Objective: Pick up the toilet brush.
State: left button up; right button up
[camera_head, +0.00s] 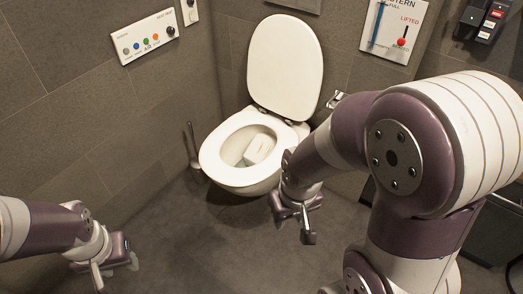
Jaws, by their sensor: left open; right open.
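The toilet brush (192,145) stands on the floor to the left of the toilet, close to the wall. Its thin handle points up and its pale lower part sits beside the bowl. My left gripper (118,274) is open and low at the bottom left, well apart from the brush. My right gripper (296,231) is open, in front of the toilet and to the right of the brush. Both grippers look empty.
The toilet (247,181) has its lid (285,66) raised, with a pale object (259,149) in the bowl. A control panel (147,38) is on the left wall. A cistern panel (393,30) is on the back wall. The floor in front is clear.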

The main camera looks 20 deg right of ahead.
aim_at(194, 162)
jog(key=i+j, duration=0.2)
jog(key=i, duration=0.25)
jog(key=i+j, duration=0.2)
jog(key=i, duration=0.3)
jog(key=i+j, duration=0.2)
jog(key=i, duration=0.25)
jog(key=i+j, duration=0.2)
jog(key=i, duration=0.25)
jog(key=z, duration=0.05)
